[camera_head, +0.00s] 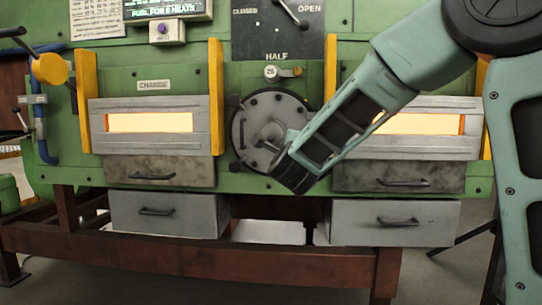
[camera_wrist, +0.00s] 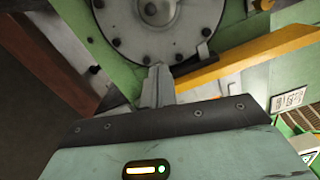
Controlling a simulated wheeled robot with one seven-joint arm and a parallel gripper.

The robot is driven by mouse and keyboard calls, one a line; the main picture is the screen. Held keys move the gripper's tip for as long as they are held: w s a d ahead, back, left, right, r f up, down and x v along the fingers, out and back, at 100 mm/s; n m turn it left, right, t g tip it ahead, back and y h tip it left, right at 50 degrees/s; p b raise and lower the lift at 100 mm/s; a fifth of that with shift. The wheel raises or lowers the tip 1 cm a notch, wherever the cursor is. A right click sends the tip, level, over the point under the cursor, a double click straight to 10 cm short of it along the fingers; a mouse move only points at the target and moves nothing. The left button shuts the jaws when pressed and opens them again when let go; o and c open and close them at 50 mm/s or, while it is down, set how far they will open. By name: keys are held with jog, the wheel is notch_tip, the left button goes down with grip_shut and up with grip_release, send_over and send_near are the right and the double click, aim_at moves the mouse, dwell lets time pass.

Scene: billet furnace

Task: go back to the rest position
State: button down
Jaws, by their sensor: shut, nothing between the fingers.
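My gripper (camera_wrist: 157,82) is shut and empty, its narrow fingers pressed together in the wrist view. In the head view my arm reaches in from the upper right, and its end is in front of the round bolted grey cover (camera_head: 254,113) of the green furnace (camera_head: 260,70). The same cover shows at the top of the wrist view (camera_wrist: 180,22), beyond the fingertips. Whether the fingertips touch anything there I cannot tell. In the head view the gripper's fingers are small and hard to make out against the cover.
Two glowing slots sit left (camera_head: 150,122) and right (camera_head: 410,124) of the cover, beside yellow posts (camera_head: 216,95). Below are closed drawers with handles, such as the lower left one (camera_head: 190,215) and lower right one (camera_head: 350,222). A lever panel (camera_head: 262,35) is above. A brown beam (camera_head: 180,252) runs underneath.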

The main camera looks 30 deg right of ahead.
jog(key=s+a+f+n+g+y, duration=0.1)
jog(key=s+a+f+n+y, duration=0.1)
jog(key=a+f+n+y, duration=0.4)
jog(key=s+a+f+n+g+y, duration=0.1)
jog(key=s+a+f+n+y, duration=0.15)
jog(key=a+n, duration=0.4)
jog(key=s+a+f+n+g+y, duration=0.2)
jog(key=s+a+f+n+y, duration=0.15)
jog(key=a, duration=0.55)
jog(key=s+a+f+n+g, duration=0.2)
jog(key=s+f+n+g, duration=0.15)
jog(key=s, duration=0.25)
jog(key=s+a+f+n+g+y, duration=0.1)
jog(key=s+a+f+n+g, duration=0.15)
jog(key=s+n, duration=0.3)
jog(key=s+a+f+n+g, duration=0.2)
jog(key=s+f+n, duration=0.15)
jog(key=s, duration=0.25)
jog(key=s+d+f+n+g+h, duration=0.3)
jog(key=s+n, duration=0.3)
jog(key=s, duration=0.4)
notch_tip(320, 180, up, 29)
jog(key=s+d+p, duration=0.1)
jog(key=p, duration=2.8)
jog(key=shift+g, duration=0.3)
jog(key=shift+r, duration=0.1)
